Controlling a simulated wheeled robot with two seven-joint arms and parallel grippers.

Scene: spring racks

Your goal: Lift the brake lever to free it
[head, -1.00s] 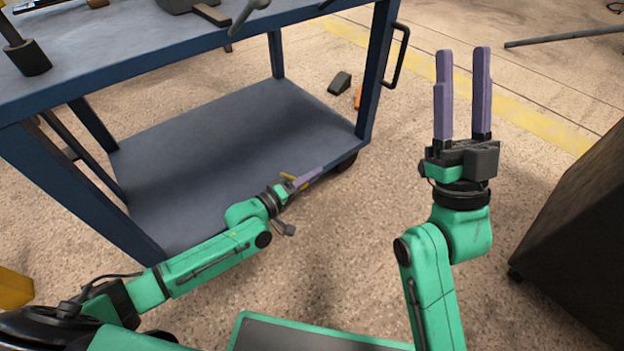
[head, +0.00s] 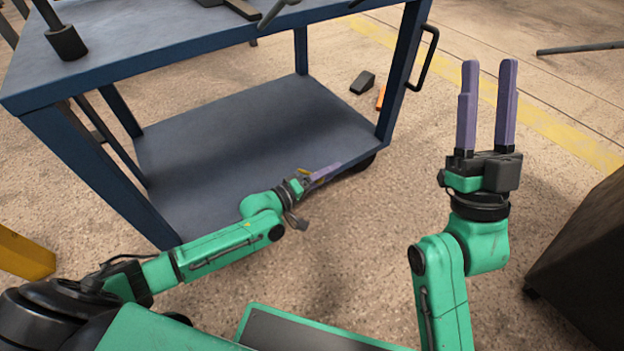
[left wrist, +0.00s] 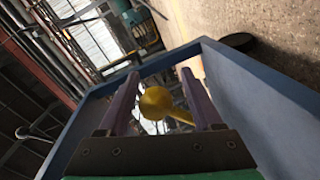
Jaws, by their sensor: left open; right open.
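The brake lever appears in the left wrist view as a yellow round knob (left wrist: 156,103) on a yellow stem. The knob shows in the gap between the fingers of my left gripper (left wrist: 160,75), which is open; I cannot tell whether either finger touches it. In the head view my left gripper (head: 325,173) is low, at the front edge of the cart's lower shelf (head: 245,145), near its right corner. A little yellow shows beside the fingers, and the rest of the lever is hidden. My right gripper (head: 487,105) is open, empty and raised, right of the cart.
The blue cart's top (head: 130,50) carries dark tools. A dark wedge (head: 363,82) and an orange piece (head: 380,97) lie on the floor beyond. A dark box (head: 590,255) stands at right.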

